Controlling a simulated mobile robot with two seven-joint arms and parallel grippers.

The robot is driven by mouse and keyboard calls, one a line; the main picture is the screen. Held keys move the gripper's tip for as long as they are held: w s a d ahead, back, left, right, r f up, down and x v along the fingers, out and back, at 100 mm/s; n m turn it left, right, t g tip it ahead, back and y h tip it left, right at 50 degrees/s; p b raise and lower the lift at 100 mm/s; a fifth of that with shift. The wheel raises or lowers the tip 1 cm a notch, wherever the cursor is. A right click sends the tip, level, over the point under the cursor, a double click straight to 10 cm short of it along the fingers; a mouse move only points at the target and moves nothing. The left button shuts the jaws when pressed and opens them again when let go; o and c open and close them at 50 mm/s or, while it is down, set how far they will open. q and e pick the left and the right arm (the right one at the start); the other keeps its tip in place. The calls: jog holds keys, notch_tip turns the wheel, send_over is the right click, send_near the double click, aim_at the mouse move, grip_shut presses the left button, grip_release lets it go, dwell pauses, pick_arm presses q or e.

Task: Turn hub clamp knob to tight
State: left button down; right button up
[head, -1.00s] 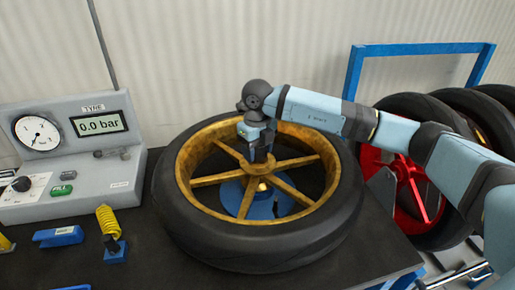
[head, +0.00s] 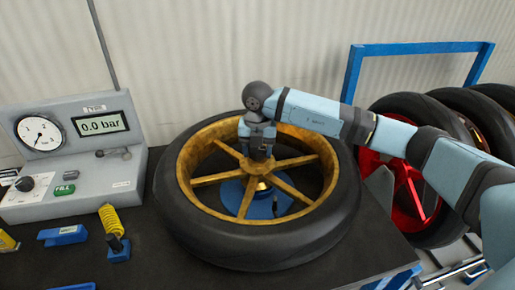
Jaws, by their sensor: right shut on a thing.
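A wheel with a gold spoked rim (head: 205,190) and black tyre (head: 265,252) lies flat on a dark bench, over a blue round base (head: 233,196). My right gripper (head: 262,157) reaches down over the wheel's hub (head: 258,168) from above. Its fingers are shut on the hub clamp knob at the wheel's centre. The knob is mostly hidden by the fingers, so its setting cannot be read. My left gripper is not in view.
A grey tyre gauge unit (head: 75,185) reading 0.0 bar stands at the left. A yellow coiled hose (head: 110,219) and a blue tool piece (head: 63,235) lie before it. More wheels stand in a blue rack (head: 352,78) at the right.

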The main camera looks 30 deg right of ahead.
dwell(0.4)
jog(key=o, duration=0.9)
notch_tip(320, 180, up, 14)
jog(key=shift+f, duration=0.1)
dwell(0.5)
